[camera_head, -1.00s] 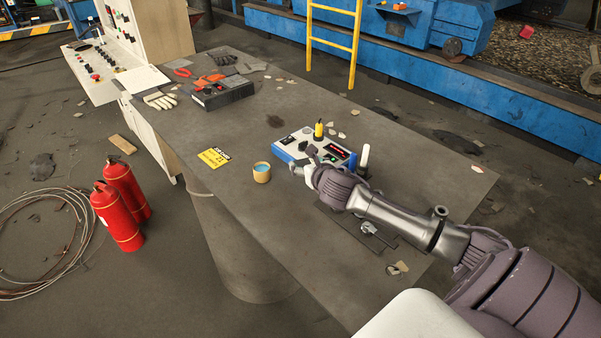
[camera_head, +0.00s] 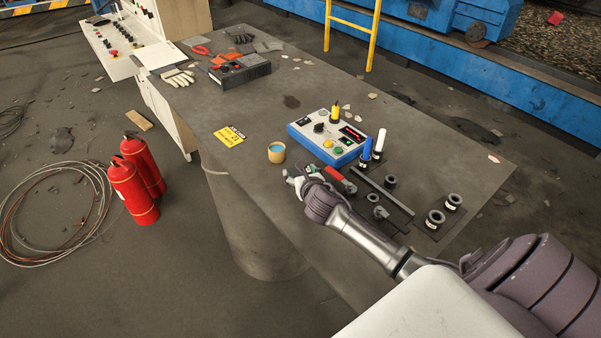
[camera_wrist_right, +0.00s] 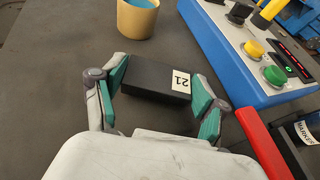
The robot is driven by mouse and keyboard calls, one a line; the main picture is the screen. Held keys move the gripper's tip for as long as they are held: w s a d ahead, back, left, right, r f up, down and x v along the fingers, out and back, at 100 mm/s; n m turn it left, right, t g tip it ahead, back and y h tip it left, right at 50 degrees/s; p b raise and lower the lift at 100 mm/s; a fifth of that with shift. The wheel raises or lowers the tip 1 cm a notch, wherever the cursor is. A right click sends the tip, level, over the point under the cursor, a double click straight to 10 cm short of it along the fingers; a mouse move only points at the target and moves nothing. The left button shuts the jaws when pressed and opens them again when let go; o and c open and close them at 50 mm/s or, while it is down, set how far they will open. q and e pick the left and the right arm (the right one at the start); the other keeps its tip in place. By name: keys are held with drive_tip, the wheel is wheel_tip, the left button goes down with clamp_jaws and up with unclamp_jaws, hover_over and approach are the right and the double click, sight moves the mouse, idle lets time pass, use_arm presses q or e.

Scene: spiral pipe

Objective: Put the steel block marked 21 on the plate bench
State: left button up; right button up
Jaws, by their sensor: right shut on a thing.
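The steel block marked 21 (camera_wrist_right: 145,77) is dark with a white label, seen in the right wrist view. My right gripper (camera_wrist_right: 158,85) is shut around it, one green-padded finger at each end. In the head view my right gripper (camera_head: 296,178) is over the grey bench top (camera_head: 420,130), in front of the blue control box; the block is mostly hidden there. I cannot tell whether the block touches the surface. The long grey bench is the only bench clearly seen near the gripper. My left gripper is not in view.
The blue control box (camera_head: 325,138) and tan cup (camera_head: 276,153) stand just beyond the gripper. A red bar (camera_head: 341,180) lies beside it. Dark rings (camera_head: 435,219) and upright pegs (camera_head: 380,142) are to the right. A yellow sign (camera_head: 229,136) lies left; bench around it is mostly clear.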

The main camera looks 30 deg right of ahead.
drive_tip(key=o, duration=1.3)
drive_tip(key=shift+c, duration=0.2)
drive_tip(key=shift+s, duration=0.1)
drive_tip(key=v, duration=1.2)
